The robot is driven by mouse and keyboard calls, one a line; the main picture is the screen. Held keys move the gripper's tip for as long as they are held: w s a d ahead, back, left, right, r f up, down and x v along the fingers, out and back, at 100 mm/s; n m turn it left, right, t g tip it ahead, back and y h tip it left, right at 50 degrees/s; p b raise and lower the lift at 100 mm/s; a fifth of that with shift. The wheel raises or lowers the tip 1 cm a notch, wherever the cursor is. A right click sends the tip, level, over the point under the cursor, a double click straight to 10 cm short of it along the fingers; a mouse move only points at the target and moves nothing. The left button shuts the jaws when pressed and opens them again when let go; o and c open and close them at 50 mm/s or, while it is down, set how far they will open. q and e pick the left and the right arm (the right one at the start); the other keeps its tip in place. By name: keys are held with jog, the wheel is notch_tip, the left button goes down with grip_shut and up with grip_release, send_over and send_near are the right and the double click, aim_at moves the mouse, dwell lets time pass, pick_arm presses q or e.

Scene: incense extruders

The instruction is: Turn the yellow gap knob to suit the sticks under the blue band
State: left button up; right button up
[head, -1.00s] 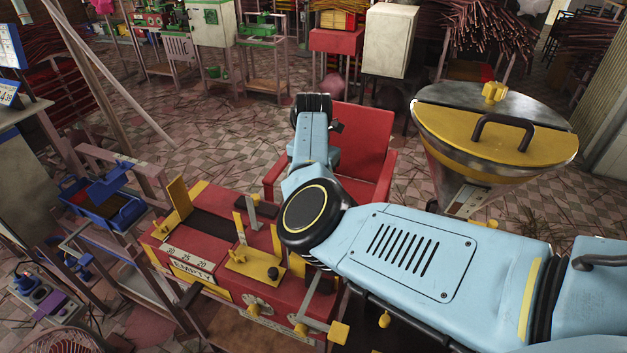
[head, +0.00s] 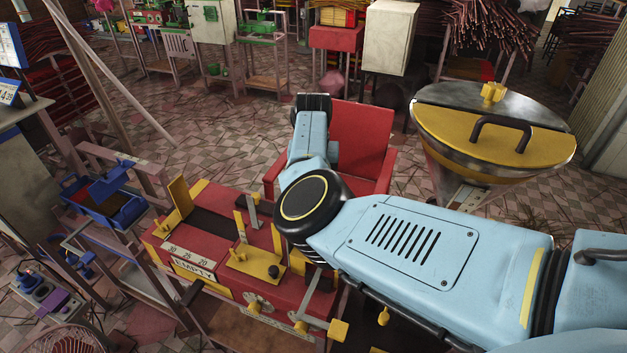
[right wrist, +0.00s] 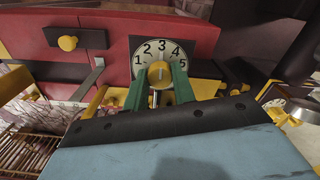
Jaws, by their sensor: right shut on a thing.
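In the right wrist view a yellow gap knob (right wrist: 159,73) sits in the middle of a pale round dial (right wrist: 147,49) numbered 1 to 5, on a red panel. My right gripper (right wrist: 158,88) has green fingers, one on each side of the knob, and is shut on it. The fingers cover the lower part of the dial. I cannot tell clearly which number the knob points to. In the head view my blue right arm hides this gripper and knob. I cannot make out any sticks with a blue band. My left gripper is not in view.
A red chair (head: 362,140) is behind my arm. A metal hopper with a yellow lid (head: 480,135) stands at right. A second yellow knob (right wrist: 67,43) is left of the dial.

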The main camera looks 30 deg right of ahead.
jog(key=o, duration=1)
notch_tip(320, 180, up, 14)
jog(key=b, duration=0.1)
jog(key=shift+f, duration=0.25)
